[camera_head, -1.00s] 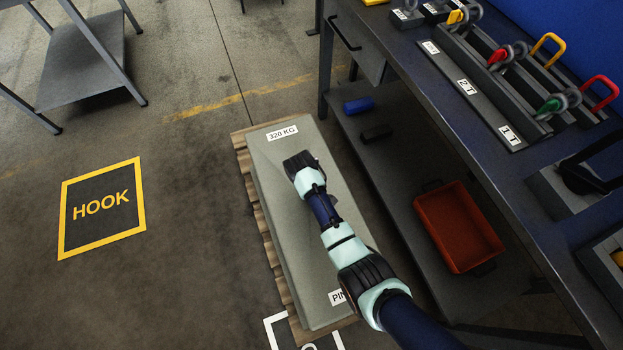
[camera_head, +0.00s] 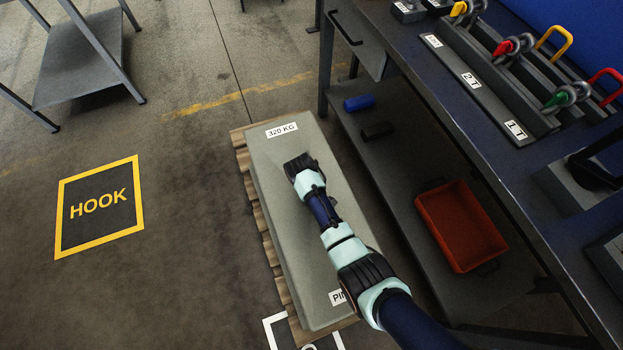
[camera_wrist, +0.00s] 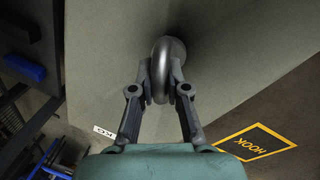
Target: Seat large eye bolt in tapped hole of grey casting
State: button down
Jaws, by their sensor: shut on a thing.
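The grey casting (camera_head: 283,165) lies on a wooden pallet, with a "320 KG" label at its far end and a partly hidden "PIN" label at its near end. My gripper (camera_wrist: 161,90) is shut on the ring of the large eye bolt (camera_wrist: 160,60). The eye bolt's far end meets the casting's face in the wrist view, with a round collar at the surface. Whether the collar is fully flush, and the tapped hole itself, cannot be seen. In the head view my arm hides the eye bolt, and my wrist (camera_head: 300,168) is over the middle of the casting.
A blue workbench (camera_head: 440,110) stands at the right, with a rack of coloured shackles and tags. The floor at left is open, with a yellow HOOK square (camera_head: 98,207).

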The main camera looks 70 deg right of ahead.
jog(key=c, duration=1.1)
grip_release()
jog(key=r, duration=0.4)
jog(key=a+r, duration=0.1)
jog(key=r, duration=0.2)
jog(key=a+r, duration=0.1)
jog(key=r, duration=0.3)
jog(key=shift+w+r, duration=0.35)
